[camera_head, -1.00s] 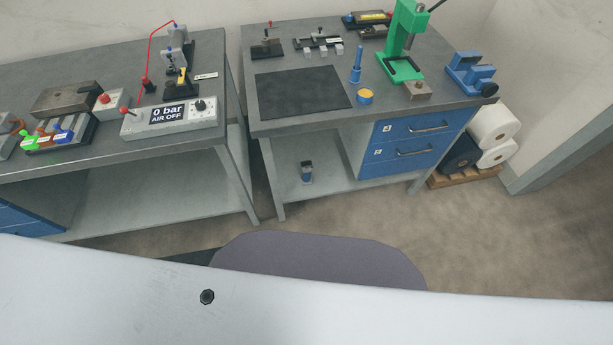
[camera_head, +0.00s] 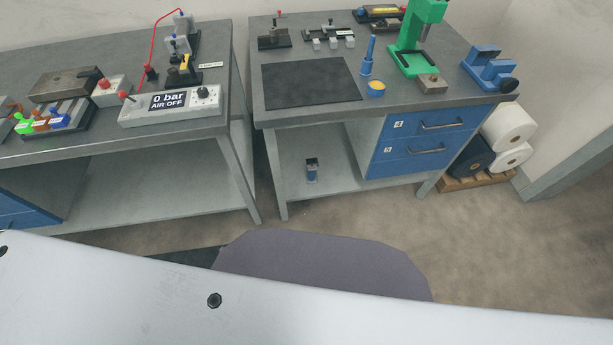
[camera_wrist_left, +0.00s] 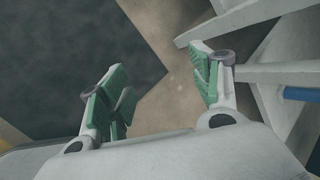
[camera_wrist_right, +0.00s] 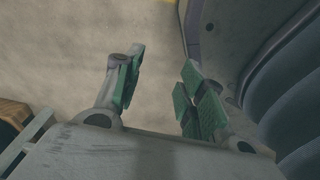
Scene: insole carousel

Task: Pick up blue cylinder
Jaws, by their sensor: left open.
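A slim blue upright cylinder-like tool (camera_head: 368,58) stands on the right workbench, beside the black mat. My left gripper (camera_wrist_left: 160,92) is open and empty, above the floor by a grey metal frame. My right gripper (camera_wrist_right: 160,80) has its green-padded fingers apart and nothing between them, above the floor. Neither gripper shows in the head view, and neither blue piece shows clearly in the wrist views.
The right workbench (camera_head: 290,117) also bears a green press (camera_head: 408,55), a yellow-topped blue cup (camera_head: 376,88), a blue fixture (camera_head: 487,68) and a black mat (camera_head: 310,82). The left bench (camera_head: 100,145) holds a pressure box (camera_head: 170,105). White rolls (camera_head: 508,125) lie on a pallet at right.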

